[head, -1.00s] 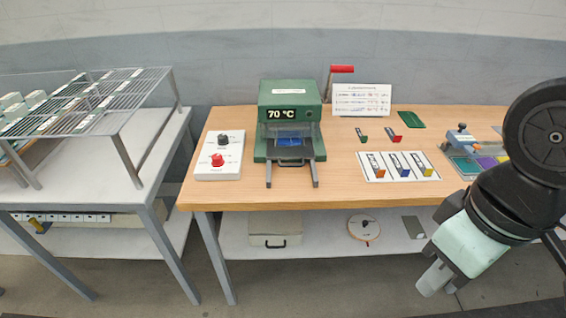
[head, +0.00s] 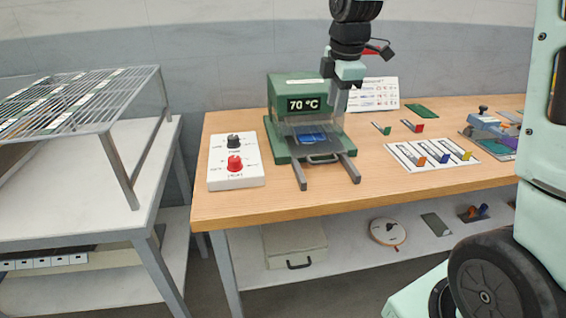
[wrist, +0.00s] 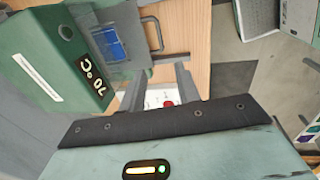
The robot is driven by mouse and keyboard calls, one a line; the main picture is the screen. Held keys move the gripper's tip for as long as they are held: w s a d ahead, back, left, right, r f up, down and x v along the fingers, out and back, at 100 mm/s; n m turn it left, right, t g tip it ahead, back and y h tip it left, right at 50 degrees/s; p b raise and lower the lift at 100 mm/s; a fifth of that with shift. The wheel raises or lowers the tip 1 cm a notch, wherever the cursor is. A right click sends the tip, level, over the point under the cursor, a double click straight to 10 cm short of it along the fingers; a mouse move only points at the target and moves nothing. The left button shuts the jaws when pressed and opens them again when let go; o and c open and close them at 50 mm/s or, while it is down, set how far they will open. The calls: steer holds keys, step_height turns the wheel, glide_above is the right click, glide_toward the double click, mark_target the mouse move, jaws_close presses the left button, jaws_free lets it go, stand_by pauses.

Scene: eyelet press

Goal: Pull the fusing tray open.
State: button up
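The green fusing press (head: 283,110) stands on the wooden bench with its display reading 70 °C. Its tray (head: 312,139), with a blue piece on it, sits low at the front between two grey rails. The tray's handle bar (head: 322,160) faces the bench's front edge. The wrist view also shows the press (wrist: 50,60), the blue-topped tray (wrist: 112,42) and the handle (wrist: 154,33). My gripper (head: 342,98) hangs above and beside the press's right side, apart from the handle. In the wrist view its two grey fingers (wrist: 160,78) are spread with nothing between them.
A white control box (head: 236,178) with black and red knobs stands left of the press. A white card with coloured pieces (head: 434,156) lies to the right. The bench front is clear.

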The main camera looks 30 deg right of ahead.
mark_target(324, 162)
steer(key=w+f, duration=0.1)
steer(key=f, duration=0.4)
steer(key=w+f, duration=0.1)
steer(key=f, duration=0.5)
steer(key=w+f+p, duration=0.1)
steer(key=f, duration=0.5)
steer(key=shift+d, duration=0.4)
jaws_close()
